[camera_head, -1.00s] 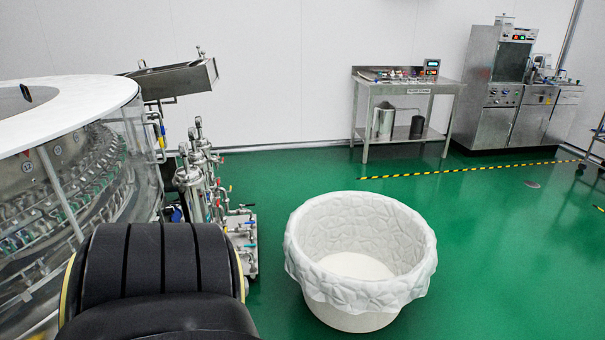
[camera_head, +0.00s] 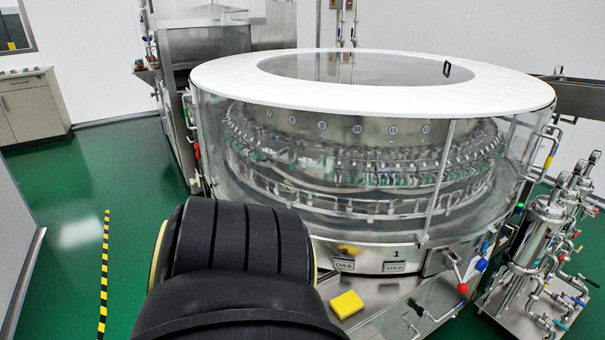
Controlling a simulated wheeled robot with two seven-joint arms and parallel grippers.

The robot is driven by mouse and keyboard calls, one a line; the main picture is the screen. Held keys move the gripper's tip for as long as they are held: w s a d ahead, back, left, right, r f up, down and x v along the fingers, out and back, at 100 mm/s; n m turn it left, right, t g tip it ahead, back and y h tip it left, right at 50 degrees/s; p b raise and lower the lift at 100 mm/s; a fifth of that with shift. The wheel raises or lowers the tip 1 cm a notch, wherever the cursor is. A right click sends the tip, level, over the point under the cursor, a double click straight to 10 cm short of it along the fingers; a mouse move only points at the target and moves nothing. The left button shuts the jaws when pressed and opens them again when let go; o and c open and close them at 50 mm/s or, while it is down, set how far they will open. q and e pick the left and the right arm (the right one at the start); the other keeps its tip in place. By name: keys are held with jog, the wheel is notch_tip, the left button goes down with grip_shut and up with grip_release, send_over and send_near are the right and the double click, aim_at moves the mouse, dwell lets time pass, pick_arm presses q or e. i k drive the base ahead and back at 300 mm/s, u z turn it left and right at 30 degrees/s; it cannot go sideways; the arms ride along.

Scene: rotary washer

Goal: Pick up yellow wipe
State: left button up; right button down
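The yellow wipe (camera_head: 347,304) is a small flat yellow block. It lies on the metal ledge at the front of the round washer, just right of a black part of my own arm. A second, smaller yellow patch (camera_head: 348,249) shows on the washer's front above the COLD labels; I cannot tell what it is. Neither of my grippers shows in this view. The black arm part fills the lower middle of the picture and hides some of the ledge to the left of the wipe.
The rotary washer (camera_head: 372,65) with its white ring top and clear wall fills the middle. Pipes and valves (camera_head: 548,225) stand at its right. A metal ledge (camera_head: 395,312) with taps juts out in front. Green floor (camera_head: 70,215) is free at the left, with a yellow-black stripe (camera_head: 104,270).

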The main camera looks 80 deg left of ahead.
aim_at(348, 304)
jog(key=u, duration=1.85)
